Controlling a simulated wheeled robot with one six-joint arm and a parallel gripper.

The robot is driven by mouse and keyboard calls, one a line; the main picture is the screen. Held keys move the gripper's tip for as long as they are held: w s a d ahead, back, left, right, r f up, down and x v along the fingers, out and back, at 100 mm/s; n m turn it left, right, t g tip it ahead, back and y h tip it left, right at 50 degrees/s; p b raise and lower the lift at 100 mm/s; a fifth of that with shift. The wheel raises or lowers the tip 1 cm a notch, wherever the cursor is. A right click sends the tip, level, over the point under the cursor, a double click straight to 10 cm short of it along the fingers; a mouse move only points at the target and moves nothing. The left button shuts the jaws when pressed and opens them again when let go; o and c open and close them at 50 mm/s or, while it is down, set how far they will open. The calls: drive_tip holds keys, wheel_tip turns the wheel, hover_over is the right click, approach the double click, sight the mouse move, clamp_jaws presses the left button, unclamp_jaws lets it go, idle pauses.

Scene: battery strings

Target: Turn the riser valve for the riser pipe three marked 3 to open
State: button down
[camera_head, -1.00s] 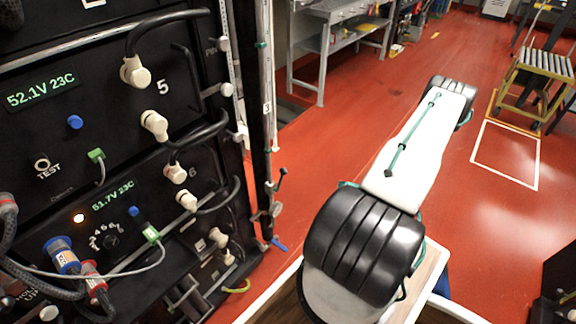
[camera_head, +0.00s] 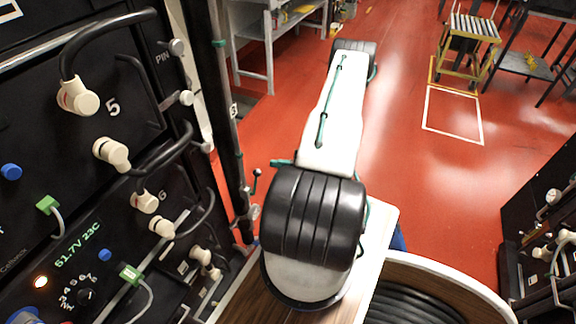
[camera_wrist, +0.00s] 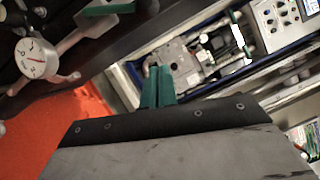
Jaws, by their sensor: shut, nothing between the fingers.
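A dark vertical riser pipe (camera_head: 228,120) runs down beside the battery rack in the head view. A small white tag (camera_head: 233,110) on it seems to read 3. Low on this pipe is a small valve lever (camera_head: 255,182) with a dark knob, sticking up and out to the right. I cannot tell its valve position. My gripper (camera_wrist: 158,72) shows in the wrist view, its green fingers together and empty, in front of grey equipment. The head view shows my arm but not the fingers. I cannot identify the valve lever in the wrist view.
The black battery rack (camera_head: 60,160) with white plugs fills the head view's left. A coil of dark hose (camera_head: 410,305) lies at the bottom. Another rack (camera_head: 540,230) stands at right. Red floor between is open.

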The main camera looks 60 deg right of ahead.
sight(256, 182)
drive_tip(key=a, duration=0.1)
drive_tip(key=w+a+r, duration=0.1)
drive_tip(key=a, duration=0.3)
drive_tip(key=shift+w+r, duration=0.15)
drive_tip(key=shift+r, duration=0.1)
drive_tip(key=shift+r, duration=0.1)
